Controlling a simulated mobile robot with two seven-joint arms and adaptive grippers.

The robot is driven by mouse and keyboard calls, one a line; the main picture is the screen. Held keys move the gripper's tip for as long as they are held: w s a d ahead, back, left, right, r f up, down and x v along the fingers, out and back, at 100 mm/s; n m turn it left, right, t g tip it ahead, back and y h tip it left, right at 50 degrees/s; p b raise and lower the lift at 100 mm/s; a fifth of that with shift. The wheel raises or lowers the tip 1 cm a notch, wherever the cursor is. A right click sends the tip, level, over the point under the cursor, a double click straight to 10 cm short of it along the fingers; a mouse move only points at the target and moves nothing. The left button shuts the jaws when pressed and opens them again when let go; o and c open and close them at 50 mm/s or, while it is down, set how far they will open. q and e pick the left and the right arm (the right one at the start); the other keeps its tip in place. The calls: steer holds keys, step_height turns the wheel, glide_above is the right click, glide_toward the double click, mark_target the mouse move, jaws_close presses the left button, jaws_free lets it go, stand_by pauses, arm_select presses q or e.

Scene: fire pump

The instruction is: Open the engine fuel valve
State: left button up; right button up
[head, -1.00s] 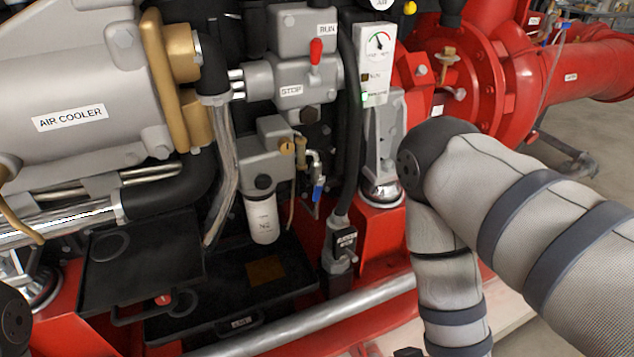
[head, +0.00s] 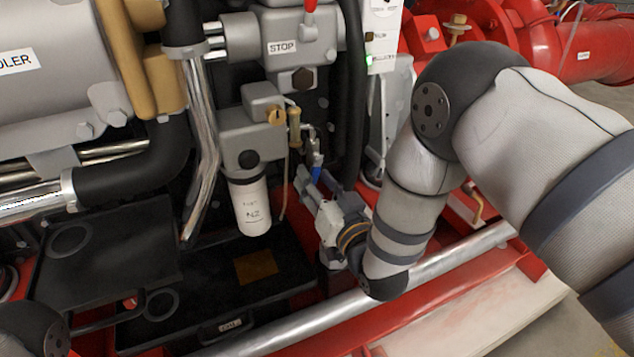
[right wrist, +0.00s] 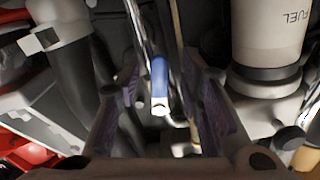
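The fuel valve's small blue lever (head: 316,173) hangs down from a metal pipe fitting beside the white fuel filter (head: 250,205). My right gripper (head: 312,184) is just below and around the lever's lower end, pointing up at it. In the right wrist view the blue lever (right wrist: 159,78) with its pale tip shows between the two spread fingers, with a gap on each side. The gripper is open and holds nothing. The valve body is partly hidden in the head view. My left gripper is out of view.
The fuel filter also stands close right of the fingers in the right wrist view (right wrist: 270,45). A black hose (head: 354,100) runs down beside the valve. A black tray (head: 215,290) and a silver rail (head: 300,318) lie below.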

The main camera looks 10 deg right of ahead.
jaws_close()
steer(key=shift+d+r+n+p, duration=0.1)
steer(key=shift+d+n+p, duration=0.15)
steer(key=shift+n+p, duration=0.4)
steer(key=shift+w+d+n, duration=0.15)
steer(key=shift+d+n, duration=0.15)
steer(key=shift+n, duration=0.65)
jaws_free()
steer(key=shift+f, duration=0.2)
steer(key=s+d, duration=0.2)
steer(key=s, duration=1)
steer(key=shift+d, duration=0.15)
steer(key=shift+f, duration=0.1)
